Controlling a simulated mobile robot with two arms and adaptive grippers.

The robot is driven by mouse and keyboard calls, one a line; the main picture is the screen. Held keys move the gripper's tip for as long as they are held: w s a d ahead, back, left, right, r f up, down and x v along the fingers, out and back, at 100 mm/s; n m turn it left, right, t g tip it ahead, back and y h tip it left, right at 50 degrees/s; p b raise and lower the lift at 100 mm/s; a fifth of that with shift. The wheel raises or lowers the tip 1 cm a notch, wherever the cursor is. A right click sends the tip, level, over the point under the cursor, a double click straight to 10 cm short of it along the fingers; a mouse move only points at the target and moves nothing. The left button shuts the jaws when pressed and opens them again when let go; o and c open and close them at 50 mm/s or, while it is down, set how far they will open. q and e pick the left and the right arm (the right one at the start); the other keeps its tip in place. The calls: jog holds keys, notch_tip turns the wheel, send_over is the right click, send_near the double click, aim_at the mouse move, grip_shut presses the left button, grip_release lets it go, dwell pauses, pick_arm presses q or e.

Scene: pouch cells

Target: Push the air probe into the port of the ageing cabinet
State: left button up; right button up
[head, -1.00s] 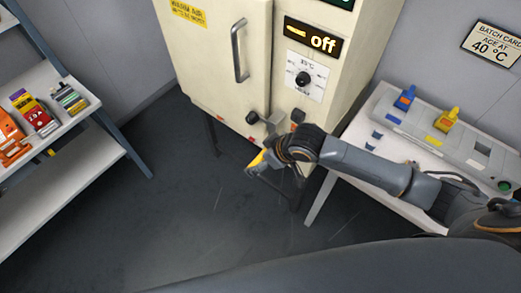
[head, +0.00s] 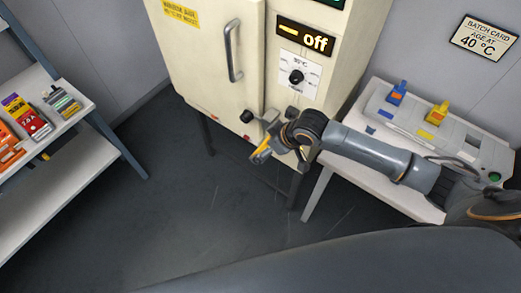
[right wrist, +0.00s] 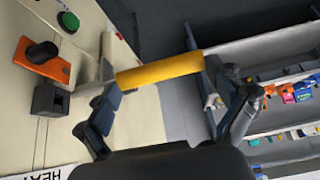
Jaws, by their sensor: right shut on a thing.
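The cream ageing cabinet (head: 205,65) stands at the back, its door closed and its display reading "off". My right gripper (head: 264,150) is in front of its lower front, shut on the yellow air probe (head: 260,156). In the right wrist view the yellow handle (right wrist: 160,70) lies across between the two fingers, one end towards the cabinet face. A black square fitting (right wrist: 50,98), perhaps the port, is on that face, left of the handle's end. I cannot tell whether the probe touches it. My left gripper is not in view.
A white side table (head: 345,163) with a grey panel and blue and yellow pieces stands at the right. A shelf (head: 75,150) with coloured packs is at the left. The floor between is clear. A black knob (right wrist: 42,52) on an orange plate is near the black fitting.

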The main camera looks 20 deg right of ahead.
jog(key=shift+w+d, duration=0.4)
jog(key=shift+d, duration=0.15)
jog(key=shift+r+p, duration=0.1)
jog(key=shift+p, duration=1.05)
dwell(1.2)
jog(key=shift+w+d, duration=0.55)
jog(key=shift+d, duration=0.1)
dwell(0.4)
jog(key=shift+w+d, duration=0.2)
jog(key=shift+d, duration=0.1)
jog(key=shift+w+d+b, duration=0.4)
jog(key=shift+w+d, duration=0.1)
jog(key=shift+d, duration=0.1)
jog(key=shift+w+d+b, duration=0.3)
jog(key=shift+w+d, duration=0.25)
jog(key=shift+d, duration=0.2)
jog(key=shift+w+d+b, duration=0.25)
jog(key=shift+w+d, duration=0.25)
jog(key=shift+d, duration=0.2)
